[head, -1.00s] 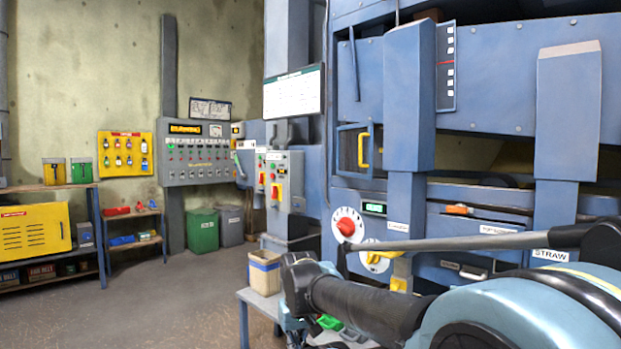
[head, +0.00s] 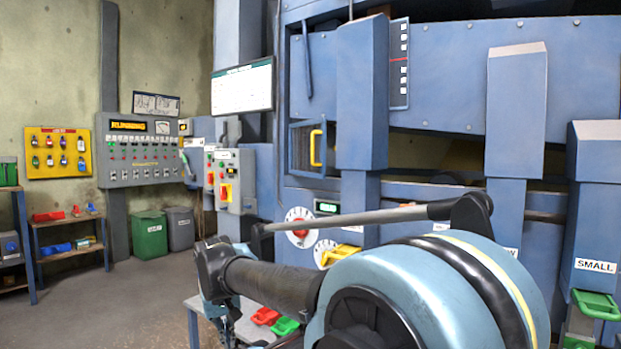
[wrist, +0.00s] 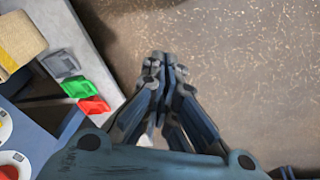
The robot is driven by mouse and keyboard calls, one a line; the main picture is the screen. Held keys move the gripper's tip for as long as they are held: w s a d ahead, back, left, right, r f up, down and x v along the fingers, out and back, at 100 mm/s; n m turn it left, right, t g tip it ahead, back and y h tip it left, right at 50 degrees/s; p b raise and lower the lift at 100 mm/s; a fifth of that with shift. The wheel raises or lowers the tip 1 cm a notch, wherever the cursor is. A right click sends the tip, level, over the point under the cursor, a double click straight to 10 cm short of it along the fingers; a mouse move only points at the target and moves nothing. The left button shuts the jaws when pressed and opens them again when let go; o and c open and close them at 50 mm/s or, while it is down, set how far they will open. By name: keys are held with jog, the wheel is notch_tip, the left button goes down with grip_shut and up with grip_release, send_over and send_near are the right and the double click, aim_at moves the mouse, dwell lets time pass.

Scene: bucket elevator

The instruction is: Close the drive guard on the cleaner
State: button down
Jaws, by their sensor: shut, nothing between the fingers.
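The drive guard (head: 304,148) appears to be the small mesh panel in a blue frame on the cleaner's front. A yellow handle (head: 316,147) stands on its right side. It seems to sit at an angle to the cleaner (head: 450,75), but I cannot tell how far it is open. My gripper (wrist: 160,62) is shut and empty in the wrist view, pointing down over bare floor beside a bench. It is apart from the guard, which the wrist view does not show. In the head view my arm hides most of the gripper.
A bench (wrist: 97,30) carries grey, green (wrist: 76,83) and red (wrist: 94,104) pieces. Red-and-white (head: 299,228) and yellow (head: 338,254) dials sit below the guard. Blue spouts (head: 361,95) project right of it. A control panel (head: 140,150) and bins (head: 150,236) stand left; floor between is clear.

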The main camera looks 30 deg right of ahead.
jog(key=w+d+r+m+g+h, duration=0.1)
jog(key=w+d+r+m+h, duration=0.8)
jog(key=w+d+r, duration=0.95)
jog(key=m+g+h, duration=0.2)
jog(key=m+h, duration=0.6)
jog(key=m, duration=0.1)
send_near(319, 174)
jog(key=d, duration=0.7)
jog(key=shift+w+r, duration=0.25)
jog(key=shift+w, duration=0.1)
jog(key=shift+a+n, duration=0.1)
jog(key=shift+n, duration=0.2)
